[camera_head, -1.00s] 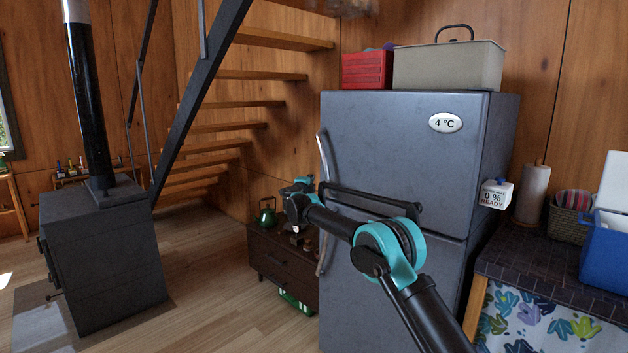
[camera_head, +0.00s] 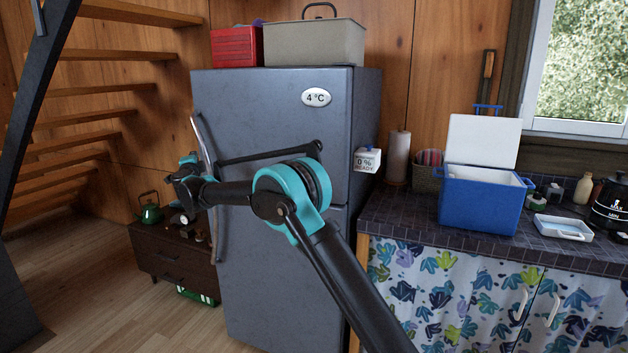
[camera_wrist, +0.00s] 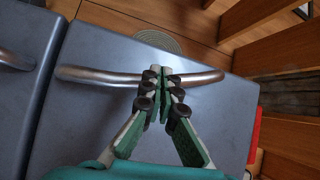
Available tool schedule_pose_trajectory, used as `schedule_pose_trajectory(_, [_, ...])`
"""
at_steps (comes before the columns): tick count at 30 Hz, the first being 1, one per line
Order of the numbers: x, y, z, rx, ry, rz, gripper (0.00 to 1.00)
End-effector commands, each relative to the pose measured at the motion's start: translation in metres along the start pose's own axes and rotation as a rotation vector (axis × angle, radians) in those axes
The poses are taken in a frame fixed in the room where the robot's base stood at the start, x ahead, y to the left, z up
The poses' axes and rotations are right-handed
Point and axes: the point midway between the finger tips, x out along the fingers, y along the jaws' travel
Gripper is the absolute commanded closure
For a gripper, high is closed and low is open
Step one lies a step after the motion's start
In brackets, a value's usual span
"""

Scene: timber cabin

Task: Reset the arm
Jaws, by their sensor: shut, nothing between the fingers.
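My arm reaches across the front of the grey fridge (camera_head: 290,120) in the head view, bent at its teal joint. My gripper (camera_wrist: 163,75) shows in the wrist view with its green fingers together and nothing between them. In that view the fingertips overlap the curved metal fridge handle (camera_wrist: 100,77); I cannot tell whether they touch it. In the head view the gripper end is at the left, near the handle (camera_head: 203,140), partly hidden behind my own wrist. The fridge doors look closed.
A low dark cabinet (camera_head: 165,257) with a green kettle (camera_head: 150,210) stands left of the fridge. Wooden stairs (camera_head: 85,118) rise farther left. On the right, a tiled counter (camera_head: 400,218) holds an open blue cooler (camera_head: 480,205). A red box (camera_head: 236,47) and a beige case (camera_head: 313,43) sit on the fridge.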

Motion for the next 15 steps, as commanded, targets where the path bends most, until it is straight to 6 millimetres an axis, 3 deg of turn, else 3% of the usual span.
schedule_pose_trajectory(1, [-0.001,-0.008,-0.03,-0.046,-0.025,-0.018,1.0])
schedule_pose_trajectory(7, [-0.028,-0.02,-0.113,-0.252,-0.16,-0.053,1.0])
schedule_pose_trajectory(11, [-0.063,-0.009,-0.164,-0.393,-0.248,-0.035,1.0])
schedule_pose_trajectory(15, [-0.114,0.016,-0.216,-0.541,-0.341,0.021,1.0])
